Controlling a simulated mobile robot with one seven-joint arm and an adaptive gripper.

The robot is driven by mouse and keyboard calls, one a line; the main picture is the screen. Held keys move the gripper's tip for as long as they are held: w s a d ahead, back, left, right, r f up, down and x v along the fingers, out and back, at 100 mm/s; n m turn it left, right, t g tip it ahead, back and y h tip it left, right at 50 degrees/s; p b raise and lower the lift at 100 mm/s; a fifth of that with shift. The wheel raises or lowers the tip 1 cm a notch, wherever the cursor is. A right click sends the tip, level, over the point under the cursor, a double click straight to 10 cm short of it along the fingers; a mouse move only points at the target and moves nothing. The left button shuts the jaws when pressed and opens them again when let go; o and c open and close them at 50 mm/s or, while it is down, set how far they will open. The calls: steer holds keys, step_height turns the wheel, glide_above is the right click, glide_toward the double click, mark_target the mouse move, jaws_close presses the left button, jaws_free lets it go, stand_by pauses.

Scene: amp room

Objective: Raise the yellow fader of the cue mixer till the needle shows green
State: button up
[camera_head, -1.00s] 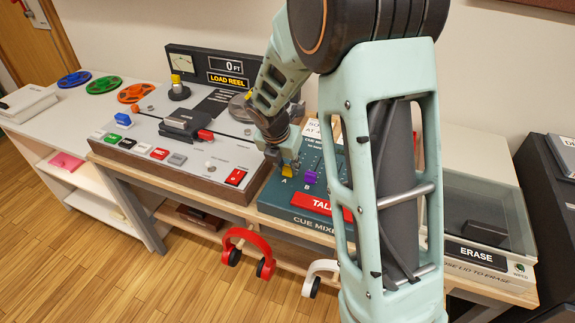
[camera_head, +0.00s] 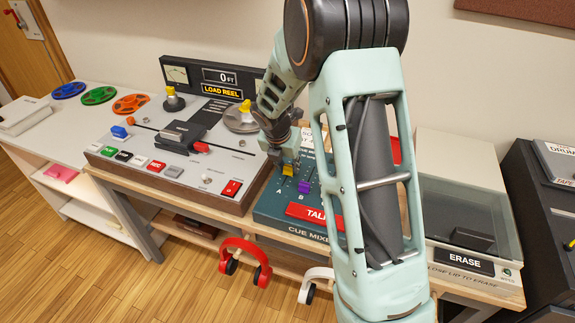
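The teal cue mixer (camera_head: 264,212) sits on the bench, partly behind my arm. Its yellow fader (camera_head: 288,170) stands above the letter A, part-way up its slot. My gripper (camera_head: 287,160) points down right at the yellow fader and seems to touch it. The fingers are too small and overlapped to tell whether they grip it. The purple fader (camera_head: 304,186) stands lower, above the letter B. My arm hides the mixer's right part, and no needle of the mixer shows.
Left of the mixer stands the tape machine with a red key (camera_head: 231,188) and a small pale meter (camera_head: 177,74). Red headphones (camera_head: 244,258) hang below the bench edge. Right of my arm is the eraser box with a clear lid (camera_head: 470,200).

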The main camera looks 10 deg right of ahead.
steer(key=shift+o, duration=1.1)
steer(key=v, duration=1.2)
